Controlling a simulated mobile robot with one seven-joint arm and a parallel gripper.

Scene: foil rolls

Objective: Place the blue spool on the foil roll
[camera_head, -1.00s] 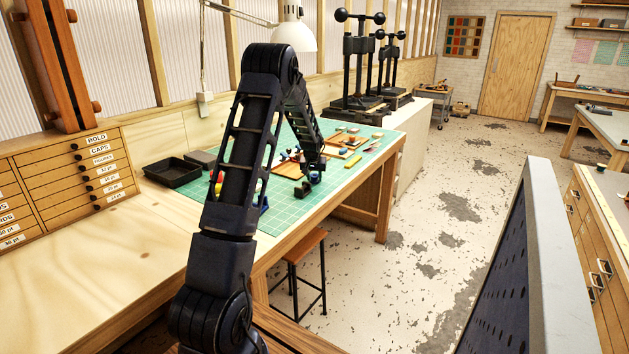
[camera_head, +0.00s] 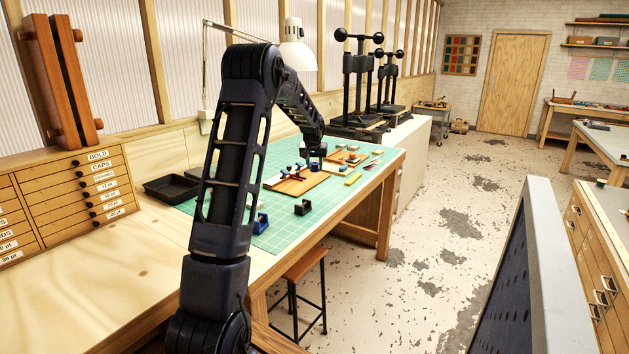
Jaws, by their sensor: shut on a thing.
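My gripper (camera_head: 315,163) is over the green mat, at the right end of a wooden board (camera_head: 292,186). It points down and is shut on a small blue thing, which I take for the blue spool (camera_head: 315,167). The spool is mostly hidden by the fingers, and I cannot tell its height above the board. Several small red, blue and dark pieces are on the board, left of my gripper. They are too small for me to tell which one is the foil roll.
On the green mat (camera_head: 290,226) stand a black block (camera_head: 302,207) and a blue holder (camera_head: 261,223) near the front. A black tray (camera_head: 171,188) lies behind my arm. A second wooden tray (camera_head: 343,159) is to the right. A lamp (camera_head: 295,50) and black presses (camera_head: 359,90) stand behind.

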